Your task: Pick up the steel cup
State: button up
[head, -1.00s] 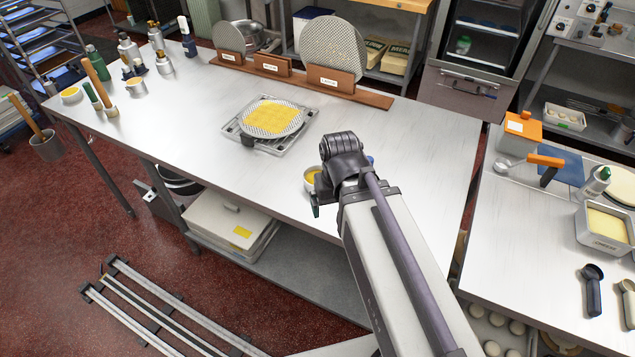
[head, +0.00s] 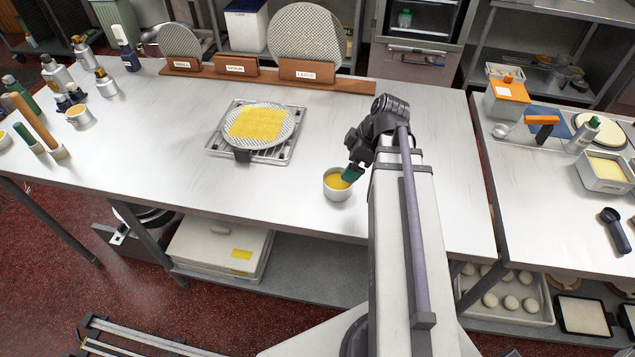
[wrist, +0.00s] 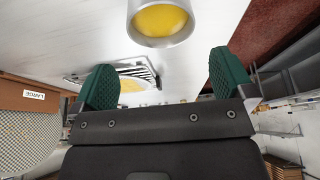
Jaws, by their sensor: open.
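A small steel cup (head: 337,193) with yellow contents stands upright on the steel table, near its front edge. My gripper (head: 352,173) is right at the cup's upper right side in the head view, with a green fingertip overlapping the rim. In the wrist view the cup (wrist: 163,43) shows at the top, beyond the gap between the two green fingers. My gripper (wrist: 165,80) is open, its fingers wide apart with nothing between them. I cannot tell whether a fingertip touches the cup.
A perforated disc with yellow topping (head: 259,124) lies on a wire rack left of the cup. A wooden stand (head: 282,79) holds upright discs at the back. Bottles and a similar cup (head: 78,116) stand at the far left. The table around the steel cup is clear.

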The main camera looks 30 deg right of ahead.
aim_at(336, 183)
jog(key=b+x, duration=0.1)
jog(key=x, duration=0.1)
jog(key=b+x, duration=0.1)
jog(key=b, duration=0.1)
jog(key=b+x, duration=0.2)
jog(key=shift+s+d+f, duration=0.2)
jog(key=shift+s+f, duration=0.05)
jog(key=shift+f, duration=0.25)
jog(key=b+x, duration=0.5)
jog(key=shift+w+a, duration=0.15)
jog(key=shift+a, duration=0.05)
jog(key=shift+r, duration=0.25)
jog(key=c, duration=0.9)
